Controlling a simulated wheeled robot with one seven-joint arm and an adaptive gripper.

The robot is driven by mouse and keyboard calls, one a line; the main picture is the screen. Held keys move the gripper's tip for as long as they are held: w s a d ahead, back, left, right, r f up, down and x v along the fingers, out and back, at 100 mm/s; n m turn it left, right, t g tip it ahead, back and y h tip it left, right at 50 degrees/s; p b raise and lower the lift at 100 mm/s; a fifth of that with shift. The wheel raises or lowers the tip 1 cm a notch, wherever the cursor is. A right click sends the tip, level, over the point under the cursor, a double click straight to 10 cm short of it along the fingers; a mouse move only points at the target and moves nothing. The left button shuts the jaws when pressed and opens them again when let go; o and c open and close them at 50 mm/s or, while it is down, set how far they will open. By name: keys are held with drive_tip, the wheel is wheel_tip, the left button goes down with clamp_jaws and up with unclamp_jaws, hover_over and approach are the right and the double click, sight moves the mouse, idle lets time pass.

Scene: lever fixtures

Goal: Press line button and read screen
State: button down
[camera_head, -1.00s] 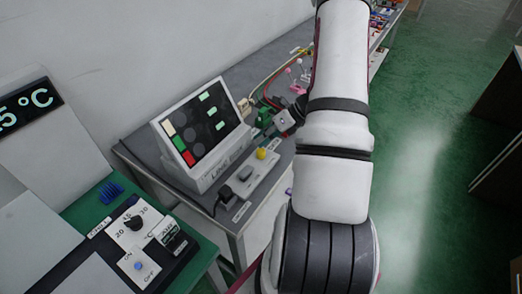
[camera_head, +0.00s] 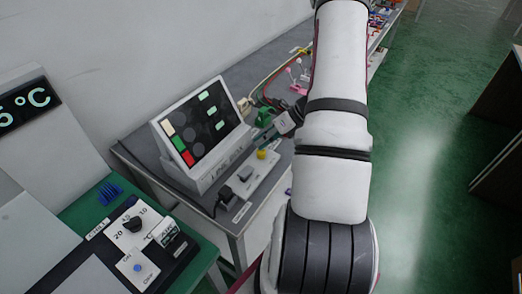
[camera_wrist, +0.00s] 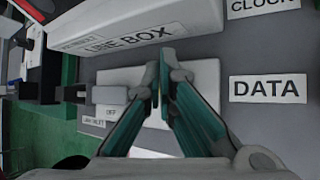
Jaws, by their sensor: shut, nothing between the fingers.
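The line box (camera_head: 200,135) is a white unit with a tilted dark screen showing white, green and red blocks, dark round shapes and pale green marks. Its "LINE BOX" label (camera_wrist: 128,38) shows in the wrist view. In front of it lies a white button panel with a yellow button (camera_head: 262,154) and a grey switch (camera_head: 245,173). My gripper (camera_head: 266,136) has teal fingers close above and behind the yellow button. In the wrist view my gripper (camera_wrist: 160,80) is shut and empty over the white panel (camera_wrist: 204,78). The yellow button is hidden there; contact cannot be told.
A black plug-like part (camera_head: 225,193) sits at the panel's near end. A green bench with a knob panel (camera_head: 133,224) and a temperature display (camera_head: 25,105) stands at left. Cables (camera_head: 262,84) lie behind my gripper. A "DATA" label (camera_wrist: 268,89) is at right in the wrist view.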

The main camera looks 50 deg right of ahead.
drive_tip(key=shift+f, duration=0.45)
idle(0.4)
drive_tip(key=shift+r, duration=0.1)
drive_tip(key=shift+r+p, duration=0.3)
drive_tip(key=shift+r, duration=0.65)
drive_tip(key=shift+s+r+p, duration=0.1)
drive_tip(key=shift+r+p, duration=1.05)
drive_tip(key=shift+r, duration=1.35)
